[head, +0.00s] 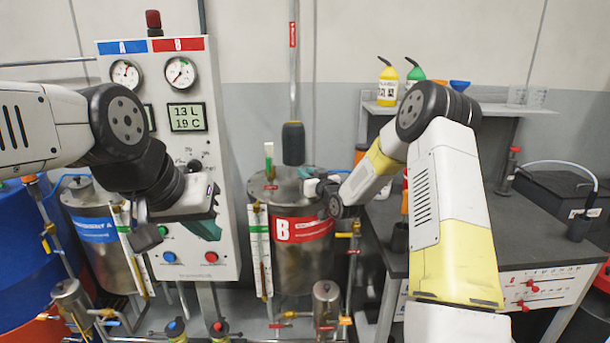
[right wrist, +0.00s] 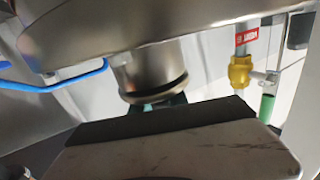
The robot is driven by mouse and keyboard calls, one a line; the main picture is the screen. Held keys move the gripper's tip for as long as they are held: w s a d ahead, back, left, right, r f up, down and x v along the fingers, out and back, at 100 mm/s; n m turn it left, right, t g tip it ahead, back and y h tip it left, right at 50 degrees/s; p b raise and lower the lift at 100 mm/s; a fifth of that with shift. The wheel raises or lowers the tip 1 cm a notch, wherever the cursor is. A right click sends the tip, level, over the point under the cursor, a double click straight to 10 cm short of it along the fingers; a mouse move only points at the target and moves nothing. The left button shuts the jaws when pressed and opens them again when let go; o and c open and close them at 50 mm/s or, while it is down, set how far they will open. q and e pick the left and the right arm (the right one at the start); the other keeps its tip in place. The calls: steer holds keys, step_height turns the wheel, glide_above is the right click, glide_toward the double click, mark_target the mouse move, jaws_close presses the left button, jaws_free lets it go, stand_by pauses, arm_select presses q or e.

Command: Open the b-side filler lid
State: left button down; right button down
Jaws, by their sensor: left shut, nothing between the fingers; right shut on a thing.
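The B tank (head: 303,258) is a steel drum with a red B label, standing in the middle of the head view. My right gripper (head: 315,187) is at the right edge of its top. In the right wrist view a short steel cylinder with a dark ring, seemingly the B-side filler lid (right wrist: 150,72), is just beyond my gripper's dark finger block (right wrist: 165,122). The right gripper is shut on it; the contact itself is mostly hidden. My left gripper (head: 172,235) is shut and empty, in front of the control panel, left of the B tank.
The control panel (head: 225,250) with gauges and a display stands left of the B tank. The A tank (head: 100,255) has a blue label. A dark cylinder on a pipe (head: 293,143) hangs above the B tank. A workbench (head: 510,235) with bottles behind it is at right.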

steer(key=g, duration=0.1)
steer(key=w+m+g, duration=0.1)
steer(key=g, duration=0.1)
steer(key=shift+d+r+h, duration=0.1)
steer(key=shift+r+h, duration=0.3)
steer(key=shift+w+m+g+h, duration=0.15)
steer(key=shift+m+g, duration=0.1)
steer(key=shift+g, duration=0.5)
steer(key=shift+w+m+g+h, duration=0.15)
steer(key=shift+m+g, duration=0.1)
steer(key=shift+g, duration=0.5)
steer(key=c, duration=1.3)
jaws_free()
steer(key=v, duration=0.7)
steer(key=shift+s+r, duration=0.25)
steer(key=shift+s, duration=0.05)
